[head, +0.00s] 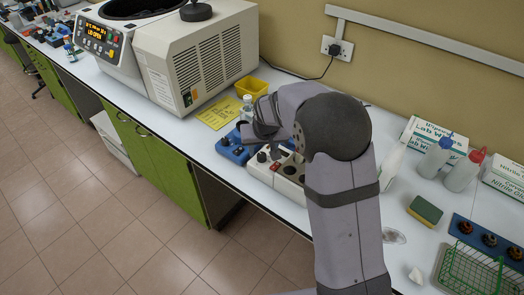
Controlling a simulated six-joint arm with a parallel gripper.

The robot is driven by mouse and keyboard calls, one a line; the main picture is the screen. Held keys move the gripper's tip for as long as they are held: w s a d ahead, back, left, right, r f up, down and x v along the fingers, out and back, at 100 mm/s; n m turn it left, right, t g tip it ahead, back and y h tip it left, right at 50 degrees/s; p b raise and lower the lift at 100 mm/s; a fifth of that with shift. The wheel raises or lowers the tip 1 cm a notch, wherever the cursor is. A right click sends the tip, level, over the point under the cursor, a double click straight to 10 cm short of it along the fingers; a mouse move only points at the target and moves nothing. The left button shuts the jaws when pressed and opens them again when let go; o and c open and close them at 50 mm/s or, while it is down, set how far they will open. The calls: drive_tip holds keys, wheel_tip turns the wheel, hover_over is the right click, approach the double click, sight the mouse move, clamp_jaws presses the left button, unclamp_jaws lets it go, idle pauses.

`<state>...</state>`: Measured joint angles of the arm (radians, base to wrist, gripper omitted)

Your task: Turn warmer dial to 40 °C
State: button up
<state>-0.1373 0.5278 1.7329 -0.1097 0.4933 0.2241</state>
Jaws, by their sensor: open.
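The warmer (290,187) is a pale block with dark round wells in its top. It stands on the white bench in the middle of the head view, partly covered by my arm. A small dark knob (262,156) at its left end looks like the dial. Its pointer and any scale are too small to read. My gripper (276,153) is open, pointing down over the left part of the warmer, close to the knob. Its fingers are small and dark here, and I cannot tell whether they touch the knob.
A blue rack (231,149) is immediately left of the warmer, with a small bottle (247,103) and yellow tray (252,87) behind. A large centrifuge (190,60) stands left. Wash bottles (436,157), a sponge (425,211) and a green wire basket (470,272) are right.

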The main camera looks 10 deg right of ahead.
sight(262, 155)
drive_tip(key=shift+p+x, duration=0.4)
drive_tip(key=shift+x, duration=1.35)
drive_tip(key=shift+s, duration=0.1)
drive_tip(key=c, duration=1)
